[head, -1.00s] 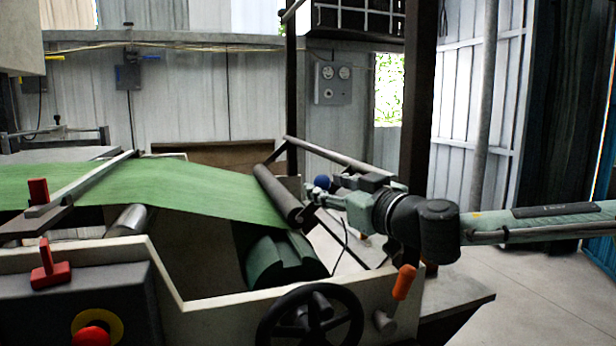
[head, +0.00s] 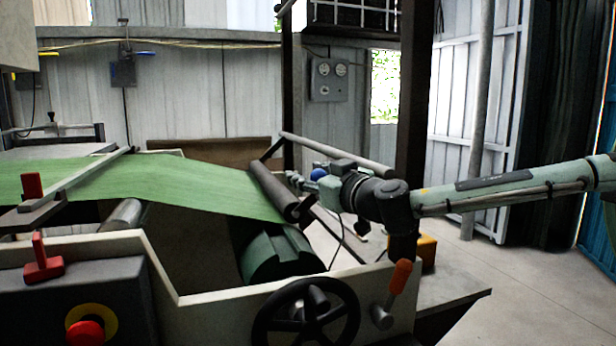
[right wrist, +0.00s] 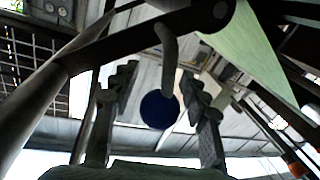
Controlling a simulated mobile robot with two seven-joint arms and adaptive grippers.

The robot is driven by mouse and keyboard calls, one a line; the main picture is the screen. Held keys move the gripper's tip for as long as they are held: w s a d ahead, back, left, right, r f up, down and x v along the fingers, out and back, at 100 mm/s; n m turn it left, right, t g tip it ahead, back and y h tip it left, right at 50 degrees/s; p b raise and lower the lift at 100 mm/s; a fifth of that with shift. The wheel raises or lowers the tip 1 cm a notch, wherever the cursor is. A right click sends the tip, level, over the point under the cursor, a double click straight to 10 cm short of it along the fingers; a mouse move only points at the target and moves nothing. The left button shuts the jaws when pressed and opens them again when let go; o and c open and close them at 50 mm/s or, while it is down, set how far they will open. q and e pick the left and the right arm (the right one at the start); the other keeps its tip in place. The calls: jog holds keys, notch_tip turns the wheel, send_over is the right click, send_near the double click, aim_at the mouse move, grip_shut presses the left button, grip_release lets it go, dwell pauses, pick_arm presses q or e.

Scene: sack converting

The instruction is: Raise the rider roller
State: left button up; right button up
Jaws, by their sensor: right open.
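The rider roller (head: 272,190) is a dark cylinder lying across the right end of the green web (head: 190,185), above a dark green wound roll (head: 275,258). A blue ball knob (head: 319,174) shows just right of the roller, partly covered by my right gripper (head: 295,180). In the right wrist view the blue knob (right wrist: 158,110) hangs on a curved grey rod from a dark bar (right wrist: 150,35). My right gripper (right wrist: 158,88) is open, with one finger on each side of the knob and visible gaps. My left gripper is out of view.
A black handwheel (head: 306,316) and an orange-handled lever (head: 400,276) stand at the front of the machine frame. A pale bar (head: 335,154) runs behind my gripper, near a dark post (head: 413,90). The floor (head: 530,285) at right is clear.

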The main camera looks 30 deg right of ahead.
jog(key=shift+w, duration=0.1)
jog(key=shift+c, duration=0.3)
grip_shut()
